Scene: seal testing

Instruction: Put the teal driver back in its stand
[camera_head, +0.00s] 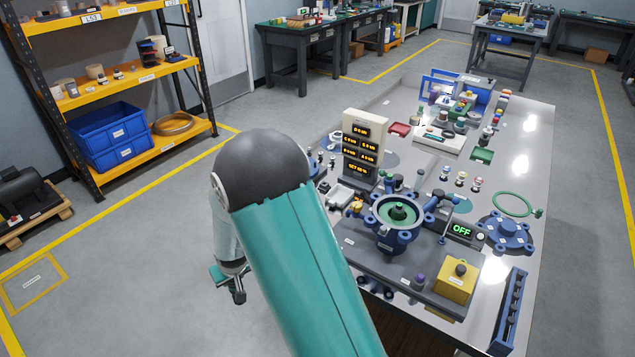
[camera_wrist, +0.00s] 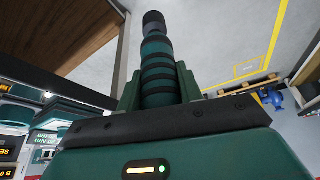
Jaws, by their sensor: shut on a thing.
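My gripper (camera_wrist: 158,82) is shut on the teal driver (camera_wrist: 156,52) in the wrist view. The driver has a ridged teal and dark body with a black end, and it points away from the camera between the two green fingers. In the head view my gripper (camera_head: 237,288) hangs low, left of the bench and over the floor, partly behind my arm. The driver is too small to make out clearly there. I cannot tell which item is the driver's stand; part of the bench is hidden by my arm.
The steel bench (camera_head: 545,120) is crowded with a blue flanged fixture (camera_head: 397,212), a display tower (camera_head: 358,150), a yellow box (camera_head: 457,280) and a blue slotted rack (camera_head: 510,310). Yellow shelving (camera_head: 150,92) with blue bins stands at left. The floor between shelving and bench is clear.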

